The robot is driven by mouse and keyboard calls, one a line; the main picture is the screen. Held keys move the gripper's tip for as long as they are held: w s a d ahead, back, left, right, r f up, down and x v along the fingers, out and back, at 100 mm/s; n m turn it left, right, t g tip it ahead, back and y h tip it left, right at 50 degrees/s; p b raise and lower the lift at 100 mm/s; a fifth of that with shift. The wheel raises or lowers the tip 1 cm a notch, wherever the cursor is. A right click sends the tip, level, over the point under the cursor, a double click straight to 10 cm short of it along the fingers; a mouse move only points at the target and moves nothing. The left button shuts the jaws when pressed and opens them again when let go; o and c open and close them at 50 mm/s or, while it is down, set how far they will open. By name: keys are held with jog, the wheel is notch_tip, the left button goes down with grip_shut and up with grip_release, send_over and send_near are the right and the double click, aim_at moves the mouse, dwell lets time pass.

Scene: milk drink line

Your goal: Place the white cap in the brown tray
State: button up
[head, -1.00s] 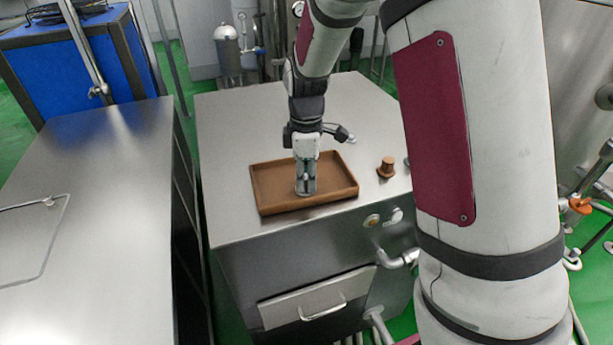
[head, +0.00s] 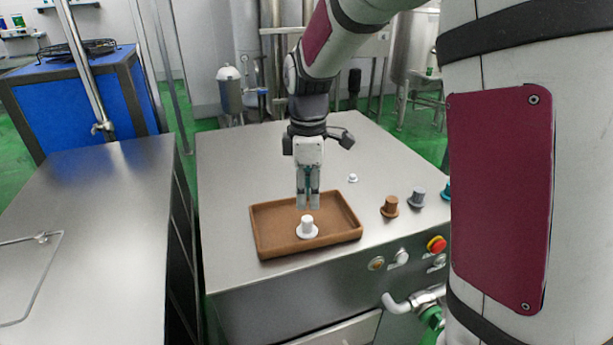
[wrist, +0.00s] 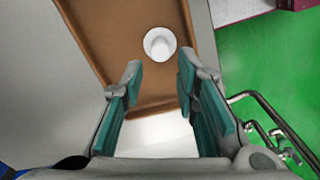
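The white cap (head: 307,226) stands upright in the brown tray (head: 268,240), near the middle of its floor toward the front. In the wrist view the white cap (wrist: 159,43) sits inside the brown tray (wrist: 105,40), ahead of the fingertips and apart from them. My gripper (head: 308,205) is above the tray, just behind and above the cap. In the wrist view my gripper (wrist: 158,75) shows its two teal-padded fingers spread with nothing between them.
A brown cap (head: 390,206), a grey cap (head: 414,196) and a small white piece (head: 353,178) stand on the steel cabinet top right of the tray. A red button (head: 437,244) is on the cabinet's front. A steel table (head: 90,220) stands left across a gap.

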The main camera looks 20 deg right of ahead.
aim_at(308, 218)
jog(key=s+r+m+t, duration=0.3)
jog(key=s+r+m, duration=0.4)
jog(key=s+r, duration=0.45)
jog(key=s+m+t, duration=0.2)
jog(key=s+m, duration=0.4)
jog(key=s, duration=0.4)
jog(key=shift+f+m+t+b, duration=0.25)
jog(key=shift+m+t+b, duration=0.05)
jog(key=shift+m, duration=0.1)
jog(key=shift+s+a, duration=0.1)
